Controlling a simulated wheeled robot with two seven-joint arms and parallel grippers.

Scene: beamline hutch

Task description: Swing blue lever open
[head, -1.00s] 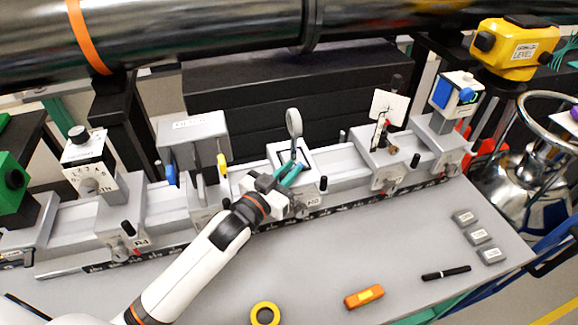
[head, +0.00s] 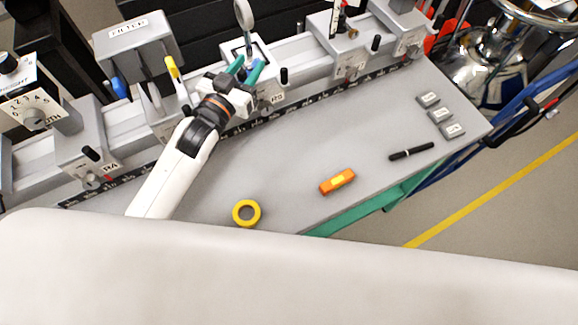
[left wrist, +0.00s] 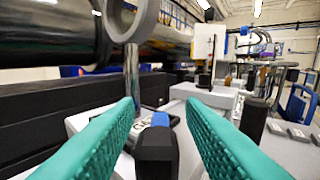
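A blue lever (head: 119,88) stands at the left side of the grey filter box (head: 135,45) in the head view. A yellow lever (head: 173,68) is at the box's right side. My left gripper (head: 248,68) is to the right of the box, beside the ring on a post (head: 244,15). Its two green fingers are apart. A small blue part (head: 249,64) shows between them. In the left wrist view, a dark block (left wrist: 157,153) with a blue top (left wrist: 160,119) sits between the open fingers; I cannot tell whether they touch it. My right gripper is not in view.
The rail (head: 295,52) carries several holders, with a numbered dial box (head: 28,92) at left. Yellow tape (head: 246,213), an orange tool (head: 337,181), a black pen (head: 411,151) and grey blocks (head: 440,114) lie on the bench (head: 290,150). The bench's middle is clear.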

